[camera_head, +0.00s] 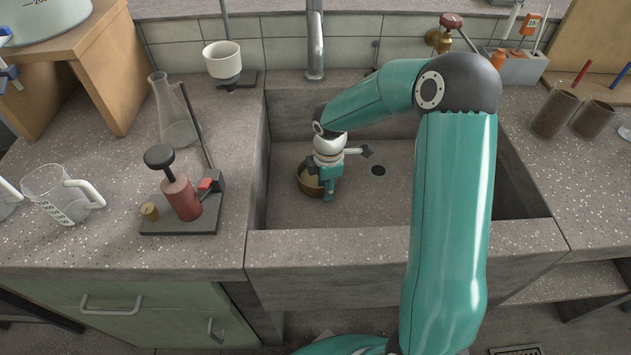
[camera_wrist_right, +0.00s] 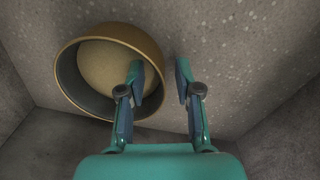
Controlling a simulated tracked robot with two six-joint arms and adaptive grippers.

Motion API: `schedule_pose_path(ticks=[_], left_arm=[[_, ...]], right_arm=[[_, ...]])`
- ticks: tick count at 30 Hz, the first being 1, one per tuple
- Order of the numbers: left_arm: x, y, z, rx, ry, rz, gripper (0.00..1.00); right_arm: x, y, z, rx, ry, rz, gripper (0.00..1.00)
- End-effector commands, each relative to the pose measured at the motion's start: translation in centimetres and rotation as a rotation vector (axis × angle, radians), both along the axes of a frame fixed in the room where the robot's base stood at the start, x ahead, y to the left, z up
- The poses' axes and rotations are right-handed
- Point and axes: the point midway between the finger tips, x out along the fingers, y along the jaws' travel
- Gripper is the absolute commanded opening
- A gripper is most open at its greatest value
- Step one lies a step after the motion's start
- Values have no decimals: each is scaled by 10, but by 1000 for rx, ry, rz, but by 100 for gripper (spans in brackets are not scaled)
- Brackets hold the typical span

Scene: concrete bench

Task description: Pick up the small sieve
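The small sieve (camera_head: 306,184) is a round, shallow, brass-coloured ring on the sink floor, partly hidden by my right gripper (camera_head: 328,189). In the right wrist view the sieve (camera_wrist_right: 85,92) fills the left part, with a tan mesh inside a dark inner wall. There my right gripper (camera_wrist_right: 160,80) is open. Its left finger overlaps the sieve's inside and its right finger is outside, so the rim lies between them in the picture. I cannot tell whether either finger touches it. My left gripper is not in view.
The sink (camera_head: 285,215) has stone walls around the sieve; its floor is clear toward the drain (camera_head: 378,170). A tap (camera_head: 315,45) hangs over the back edge. A flask (camera_head: 173,115), a red-bodied device (camera_head: 182,196) and a beaker (camera_head: 62,194) stand on the left counter.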

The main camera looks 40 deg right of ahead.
Motion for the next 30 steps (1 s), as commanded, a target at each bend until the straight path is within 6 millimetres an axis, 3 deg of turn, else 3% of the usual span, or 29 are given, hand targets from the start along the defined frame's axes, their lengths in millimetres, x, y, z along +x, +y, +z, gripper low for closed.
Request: schedule_pose_path(ticks=[9,15,30], left_arm=[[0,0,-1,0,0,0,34],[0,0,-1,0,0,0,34],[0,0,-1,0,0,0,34]], right_arm=[[0,0,-6,0,-1,0,32],[0,-1,-6,0,-1,0,0],[0,-1,-4,-1,-2,0,0]])
